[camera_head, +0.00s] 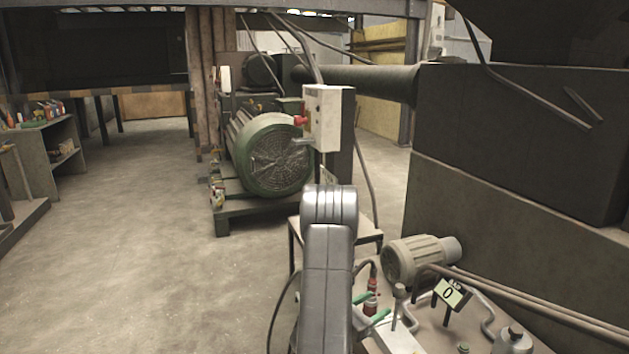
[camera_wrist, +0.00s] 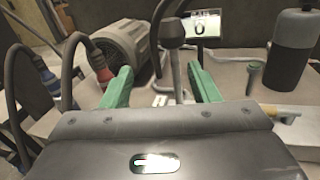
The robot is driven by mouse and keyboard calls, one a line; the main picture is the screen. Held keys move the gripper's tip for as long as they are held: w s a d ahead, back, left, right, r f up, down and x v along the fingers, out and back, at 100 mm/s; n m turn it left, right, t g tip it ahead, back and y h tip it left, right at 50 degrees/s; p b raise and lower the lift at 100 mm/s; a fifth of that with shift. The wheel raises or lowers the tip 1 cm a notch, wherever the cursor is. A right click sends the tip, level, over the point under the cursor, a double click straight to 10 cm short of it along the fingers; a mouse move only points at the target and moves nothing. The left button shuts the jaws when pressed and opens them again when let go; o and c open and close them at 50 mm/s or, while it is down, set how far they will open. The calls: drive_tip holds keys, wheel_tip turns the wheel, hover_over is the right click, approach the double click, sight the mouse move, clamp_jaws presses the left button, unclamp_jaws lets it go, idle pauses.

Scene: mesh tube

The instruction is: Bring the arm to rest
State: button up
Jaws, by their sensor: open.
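My gripper (camera_wrist: 163,78) shows in the wrist view as two green fingers spread apart, with nothing seen held between them. In the head view my gripper (camera_head: 371,306) is partly hidden by my grey arm, which reaches forward at bottom centre. Its green fingers point right, low over a bench (camera_head: 432,335). A round dark knob on a stalk (camera_wrist: 171,34) stands just beyond the fingers in the wrist view. I cannot tell whether the fingers touch anything.
The bench carries a beige motor (camera_head: 413,259), a small display reading 0 (camera_head: 452,293), pipes and red and blue connectors with cables. A large dark machine (camera_head: 520,140) stands at right. A green motor (camera_head: 269,155) stands ahead. The concrete floor (camera_head: 150,260) at left is clear.

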drive_tip(key=p+v, duration=0.1)
drive_tip(key=v, duration=0.9)
drive_tip(key=shift+d+r, duration=0.1)
